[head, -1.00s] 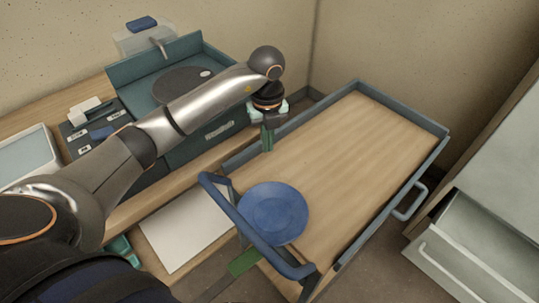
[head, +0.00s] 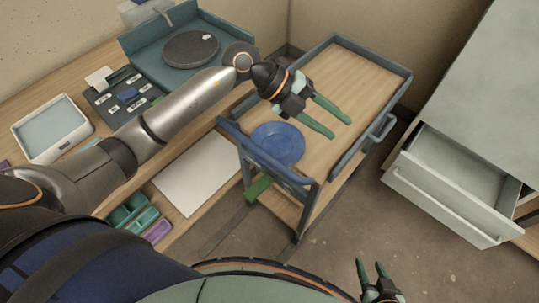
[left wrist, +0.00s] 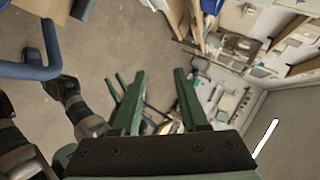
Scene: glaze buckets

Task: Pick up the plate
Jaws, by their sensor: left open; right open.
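The blue plate (head: 278,144) lies on the wooden top of the cart (head: 350,75), near the end with the blue push handle. My left gripper (head: 340,127) is open and empty, above the cart, with its green fingers pointing right past the plate. In the left wrist view its fingers (left wrist: 158,105) are spread with nothing between them; the plate is not recognisable there. My right gripper (head: 370,268) is open and empty at the bottom of the head view, away from the cart.
A blue handle bar (head: 265,155) rises at the cart's near end. A grey cabinet with an open drawer (head: 455,185) stands to the right. The workbench on the left holds a turntable (head: 191,49) and a white tray (head: 52,130). Bare floor lies between cart and cabinet.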

